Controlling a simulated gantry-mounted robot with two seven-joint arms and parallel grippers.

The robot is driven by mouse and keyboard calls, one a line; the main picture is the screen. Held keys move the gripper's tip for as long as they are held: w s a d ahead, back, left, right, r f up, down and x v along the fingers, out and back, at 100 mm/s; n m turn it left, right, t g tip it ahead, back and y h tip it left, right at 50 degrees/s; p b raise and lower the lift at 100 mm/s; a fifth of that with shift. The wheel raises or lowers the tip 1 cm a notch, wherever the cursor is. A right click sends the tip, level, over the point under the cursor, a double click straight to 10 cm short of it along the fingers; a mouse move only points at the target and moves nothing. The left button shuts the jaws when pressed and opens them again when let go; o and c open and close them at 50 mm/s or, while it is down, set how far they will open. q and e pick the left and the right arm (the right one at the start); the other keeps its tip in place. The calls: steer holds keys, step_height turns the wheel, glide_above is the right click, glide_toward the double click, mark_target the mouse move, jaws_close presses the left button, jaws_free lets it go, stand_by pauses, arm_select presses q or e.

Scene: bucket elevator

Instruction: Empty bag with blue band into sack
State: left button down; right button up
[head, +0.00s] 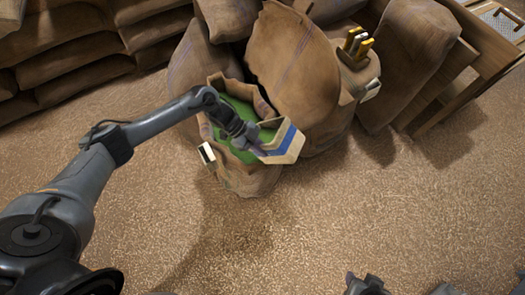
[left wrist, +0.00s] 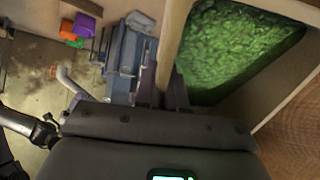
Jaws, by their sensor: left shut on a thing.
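The bag with the blue band (head: 289,139) is tan and angular, and it is tilted at the rim of an open sack (head: 250,182). Green material (head: 237,108) shows in the sack's mouth. My left gripper (head: 254,141) reaches over the sack and is shut on the bag's edge. In the left wrist view, the fingers (left wrist: 163,88) close on a tan wall (left wrist: 172,42). Green leafy material (left wrist: 238,50) lies within the tan walls beside them. I cannot tell whether any is falling.
A large sack (head: 290,65) stands right behind the open one. Yellow-handled items (head: 356,42) sit on a sack at the back. Stacked full sacks (head: 70,70) fill the back left, and a wooden frame (head: 455,85) stands at right.

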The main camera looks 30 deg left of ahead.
arm_select(q)
steer(key=shift+w+a+f+h+b, duration=0.15)
steer(key=shift+a+h+b, duration=0.15)
steer(key=shift+h+b, duration=0.45)
steer(key=shift+s+a+f+h+b, duration=0.2)
steer(key=shift+h+b, duration=0.25)
steer(key=shift+b, duration=0.6)
steer(key=a+h+b, duration=0.1)
steer(key=b, duration=0.3)
steer(key=shift+a+f+t+h, duration=0.1)
steer(key=shift+f+t+h, duration=0.2)
steer(key=shift+f+h, duration=0.1)
steer(key=a+f+h+b, duration=0.1)
steer(key=h+b, duration=0.1)
steer(key=b, duration=0.3)
steer(key=shift+a+f, duration=0.15)
steer(key=a+h+b, duration=0.1)
steer(key=b, duration=0.2)
steer(key=shift+s+h+b, duration=0.15)
steer(key=shift+h+b, duration=0.15)
steer(key=shift+b, duration=0.1)
steer(key=shift+a+b, duration=0.2)
steer(key=shift+b, duration=0.15)
steer(key=shift+r+h, duration=0.2)
steer(key=shift+h, duration=0.1)
